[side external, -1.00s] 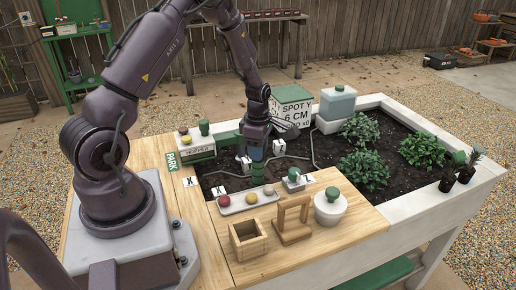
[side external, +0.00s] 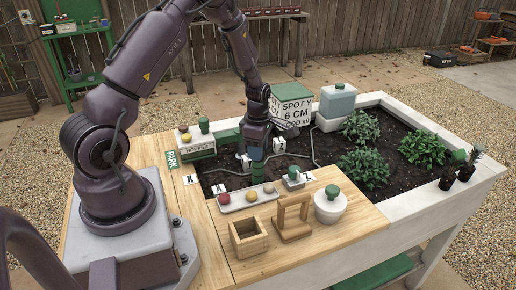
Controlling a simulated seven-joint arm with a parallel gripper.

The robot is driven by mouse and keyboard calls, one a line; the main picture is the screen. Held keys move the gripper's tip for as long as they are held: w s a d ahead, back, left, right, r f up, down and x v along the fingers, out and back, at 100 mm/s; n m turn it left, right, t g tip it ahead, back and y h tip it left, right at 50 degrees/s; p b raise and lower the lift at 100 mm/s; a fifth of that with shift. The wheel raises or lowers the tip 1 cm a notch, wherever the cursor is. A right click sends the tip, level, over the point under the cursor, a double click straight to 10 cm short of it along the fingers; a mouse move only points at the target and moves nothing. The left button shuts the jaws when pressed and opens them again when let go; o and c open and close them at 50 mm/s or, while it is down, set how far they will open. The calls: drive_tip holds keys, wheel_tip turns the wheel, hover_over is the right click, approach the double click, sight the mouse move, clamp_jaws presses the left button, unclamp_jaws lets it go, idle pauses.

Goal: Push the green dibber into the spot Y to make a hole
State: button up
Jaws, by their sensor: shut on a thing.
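My gripper (side external: 256,144) is shut on the green dibber (side external: 257,170). It holds the dibber roughly upright, pointing down at the dark soil (side external: 325,150) in the near left part of the raised bed. I cannot tell whether its tip is in the soil, as the tray and bed edge are close in front of it. The white marker lettered Y (side external: 279,146) stands just right of and behind the dibber.
A tray with small coloured balls (side external: 231,206), a wooden box (side external: 248,239), a wooden stand (side external: 291,220) and a white pot with a green lid (side external: 330,207) stand on the front ledge. Leafy plants (side external: 364,169) fill the right side. A hopper box (side external: 198,147) stands at left.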

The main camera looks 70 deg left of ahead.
drive_tip(key=shift+f, duration=0.25)
drive_tip(key=shift+f, duration=1.6)
idle(2.1)
drive_tip(key=shift+f, duration=0.65)
drive_tip(key=shift+r, duration=6.3)
